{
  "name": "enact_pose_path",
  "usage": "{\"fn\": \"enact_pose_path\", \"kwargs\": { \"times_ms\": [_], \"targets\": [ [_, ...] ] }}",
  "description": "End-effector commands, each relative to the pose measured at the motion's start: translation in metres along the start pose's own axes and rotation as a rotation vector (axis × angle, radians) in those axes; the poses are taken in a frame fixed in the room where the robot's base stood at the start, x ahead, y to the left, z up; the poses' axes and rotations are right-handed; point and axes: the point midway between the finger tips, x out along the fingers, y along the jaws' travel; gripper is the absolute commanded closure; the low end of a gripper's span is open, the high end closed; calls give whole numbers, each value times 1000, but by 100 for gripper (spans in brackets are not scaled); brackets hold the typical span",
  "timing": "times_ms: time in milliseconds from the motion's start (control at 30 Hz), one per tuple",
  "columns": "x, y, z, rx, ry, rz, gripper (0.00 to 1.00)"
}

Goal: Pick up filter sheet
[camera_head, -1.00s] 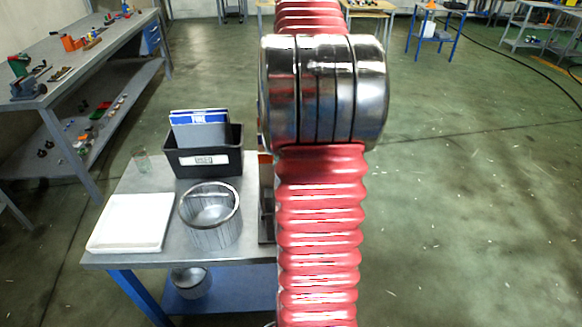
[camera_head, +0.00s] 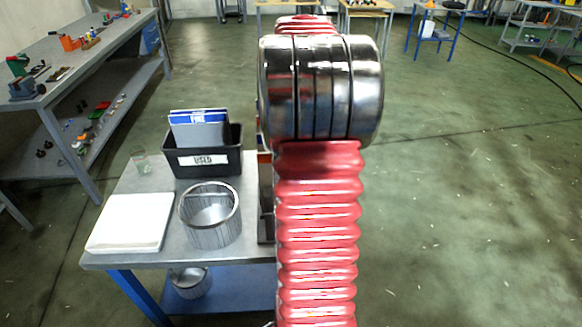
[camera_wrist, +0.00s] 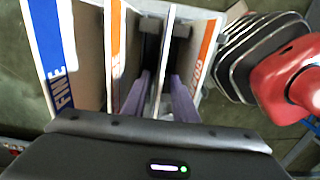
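In the wrist view my gripper (camera_wrist: 165,48) is open, with its two purple-grey fingers reaching down among upright panels. A thin pale upright sheet (camera_wrist: 164,65) stands between the fingers, with a visible gap on each side. A panel with a blue "FINE" strip (camera_wrist: 52,55) is at the left. An orange-edged panel (camera_wrist: 112,40) stands left of the fingers and an orange-lettered one (camera_wrist: 205,55) to the right. In the head view, blue-topped "FINE" panels (camera_head: 198,118) show above a black bin; my arm hides the gripper there.
The black bin labelled "USED" (camera_head: 205,160) stands on a metal table (camera_head: 150,187). In the wrist view, stacked dark plates (camera_wrist: 262,45) and a red object (camera_wrist: 290,80) are close at right.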

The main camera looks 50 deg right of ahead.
Motion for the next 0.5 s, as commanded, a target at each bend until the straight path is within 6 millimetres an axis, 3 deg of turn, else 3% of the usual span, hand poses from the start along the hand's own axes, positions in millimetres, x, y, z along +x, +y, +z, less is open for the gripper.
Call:
{"fn": "enact_pose_path", "kwargs": {
  "times_ms": [267,500],
  "targets": [
    [3,0,0,0,0,-1,74],
    [30,0,1,0,0,-4,74]
  ]
}}
